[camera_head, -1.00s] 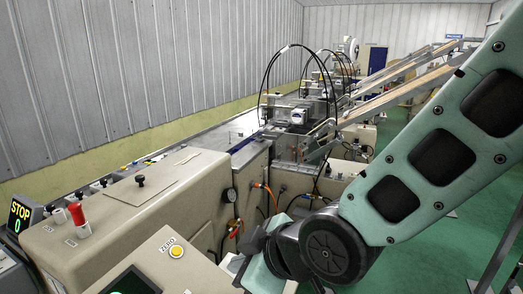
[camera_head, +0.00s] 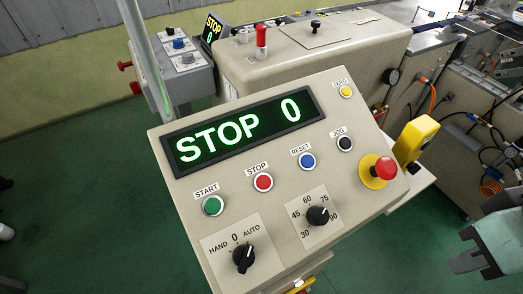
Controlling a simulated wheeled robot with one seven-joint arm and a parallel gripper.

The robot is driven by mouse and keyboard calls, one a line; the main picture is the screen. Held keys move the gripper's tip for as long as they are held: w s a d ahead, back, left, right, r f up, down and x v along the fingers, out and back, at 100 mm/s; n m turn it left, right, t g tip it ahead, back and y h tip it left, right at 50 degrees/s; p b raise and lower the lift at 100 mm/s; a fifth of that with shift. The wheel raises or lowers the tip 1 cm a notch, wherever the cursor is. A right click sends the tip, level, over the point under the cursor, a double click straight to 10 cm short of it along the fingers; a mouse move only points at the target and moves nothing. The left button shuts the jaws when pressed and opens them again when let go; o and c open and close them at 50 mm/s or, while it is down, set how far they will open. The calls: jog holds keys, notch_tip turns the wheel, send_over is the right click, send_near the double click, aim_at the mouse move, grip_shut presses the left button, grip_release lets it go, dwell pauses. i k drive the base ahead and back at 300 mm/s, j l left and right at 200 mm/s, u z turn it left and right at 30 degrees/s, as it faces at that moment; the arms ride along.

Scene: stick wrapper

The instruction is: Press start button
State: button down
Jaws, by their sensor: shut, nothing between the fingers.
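The control panel (camera_head: 300,180) is a tilted beige box in the middle of the head view. Its green start button (camera_head: 212,206) sits at the lower left of the panel face, under a START label. The display (camera_head: 243,127) glows green and reads STOP 0. A red stop button (camera_head: 263,183), a blue reset button (camera_head: 307,161) and a black jog button (camera_head: 345,144) run up to the right from the start button. My gripper (camera_head: 466,264) shows at the lower right edge, pale green and grey, shut and empty, well apart from the panel. Nothing covers the start button.
A red emergency knob (camera_head: 385,168) sticks up at the panel's right. Two black rotary knobs, a mode selector (camera_head: 243,258) and a speed dial (camera_head: 318,215), sit below the buttons. A yellow box (camera_head: 414,140) stands beside the panel. Green floor (camera_head: 80,200) is clear at left.

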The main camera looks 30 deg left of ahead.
aim_at(214, 205)
jog(key=u, duration=1.25)
